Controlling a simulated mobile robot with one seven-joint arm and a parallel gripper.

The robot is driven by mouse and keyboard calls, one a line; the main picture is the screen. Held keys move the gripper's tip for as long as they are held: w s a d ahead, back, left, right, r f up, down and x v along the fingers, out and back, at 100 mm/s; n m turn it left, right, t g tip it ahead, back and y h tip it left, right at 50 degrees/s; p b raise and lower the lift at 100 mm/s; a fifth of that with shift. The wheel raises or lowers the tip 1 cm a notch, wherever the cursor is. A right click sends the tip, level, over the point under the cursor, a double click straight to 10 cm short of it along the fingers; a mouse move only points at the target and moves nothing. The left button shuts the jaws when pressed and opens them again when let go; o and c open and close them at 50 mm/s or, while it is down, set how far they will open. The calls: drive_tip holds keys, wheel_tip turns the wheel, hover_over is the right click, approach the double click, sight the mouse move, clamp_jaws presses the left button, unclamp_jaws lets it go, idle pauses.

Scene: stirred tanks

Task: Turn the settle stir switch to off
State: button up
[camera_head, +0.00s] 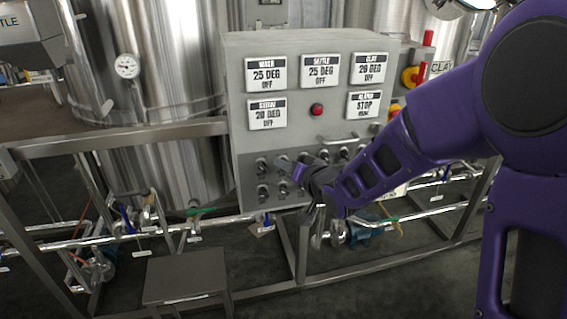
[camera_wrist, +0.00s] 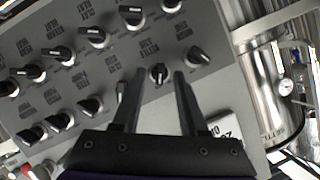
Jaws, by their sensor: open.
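A grey control cabinet (camera_head: 236,160) stands in the middle of the head view, with rows of black rotary switches low on its front. Its SETTLE display (camera_head: 321,70) reads 25 DEG and OFF. In the wrist view, my gripper (camera_wrist: 158,72) is open, with one finger on each side of a black switch knob (camera_wrist: 158,74). I cannot tell whether the fingers touch the knob. The small labels beside the switches are rotated and too blurred to read surely, so I cannot confirm which is settle stir. In the head view my gripper (camera_head: 300,168) is at the switch rows and hides some of them.
More switch knobs (camera_wrist: 198,56) (camera_wrist: 131,17) lie close around the fingers. A red button (camera_head: 317,109) and a handle (camera_head: 340,138) are higher on the cabinet. Steel tanks (camera_head: 150,60) stand behind. Metal rails (camera_head: 110,140) and a low step (camera_head: 186,275) are in front.

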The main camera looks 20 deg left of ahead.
drive_tip(key=shift+w+a+f, duration=0.15)
drive_tip(key=shift+w+a, duration=0.05)
drive_tip(key=shift+w, duration=0.05)
clamp_jaws()
idle(0.3)
